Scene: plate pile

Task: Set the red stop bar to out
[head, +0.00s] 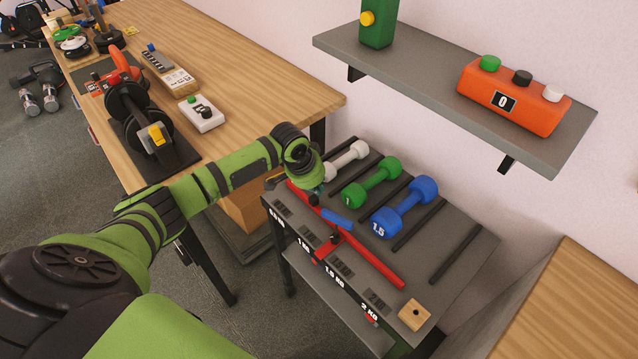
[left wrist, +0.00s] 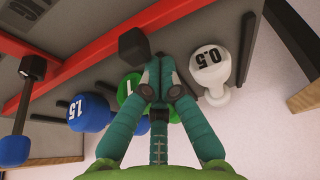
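The red stop bar (head: 375,262) lies across the front of the dumbbell rack, with black knobs and a blue grip (head: 337,221) near its middle. The left wrist view shows the red bar (left wrist: 95,52) running diagonally, with a black knob (left wrist: 133,42) close by my fingertips. My left gripper (head: 318,187) is at the bar's far left end, mostly hidden behind my wrist in the head view. In the left wrist view its teal fingers (left wrist: 157,68) are together, with nothing visible between them. Whether they touch the knob or bar is unclear. My right gripper is not in view.
White (head: 345,160), green (head: 372,182) and blue (head: 405,207) dumbbells lie on the rack behind the bar, between black dividers. A wooden block (head: 414,314) sits at its right front corner. A grey shelf (head: 430,82) holds an orange box (head: 513,96). A wooden table (head: 270,85) stands left.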

